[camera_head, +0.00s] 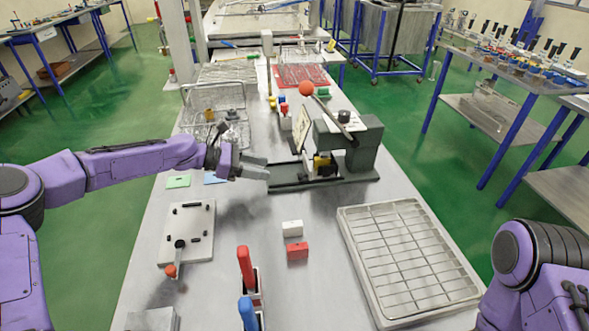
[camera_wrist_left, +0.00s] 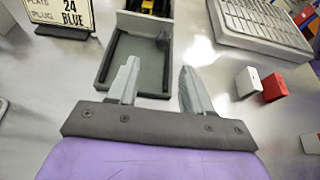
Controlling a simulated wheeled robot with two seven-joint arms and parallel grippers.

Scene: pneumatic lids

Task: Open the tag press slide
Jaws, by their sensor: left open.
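The tag press (camera_head: 364,148) is a dark grey-green block on a long base, with a lever ending in an orange ball (camera_head: 306,89). Its slide (camera_head: 290,178) looks like the low grey tray at the base's left end; in the left wrist view the tray (camera_wrist_left: 140,66) lies just ahead of my fingers. A black-and-yellow part (camera_head: 321,163) sits at the press's middle. My left gripper (camera_head: 266,168) is open and empty at the tray's left end; its fingers (camera_wrist_left: 158,72) overlap the tray in the wrist view, and contact cannot be told. My right gripper is out of view.
White (camera_head: 292,228) and red (camera_head: 297,251) blocks lie nearer, with a grey gridded tray (camera_head: 408,258) at right. A plate with black handles (camera_head: 187,232) and red and blue levers (camera_head: 245,266) stand in front.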

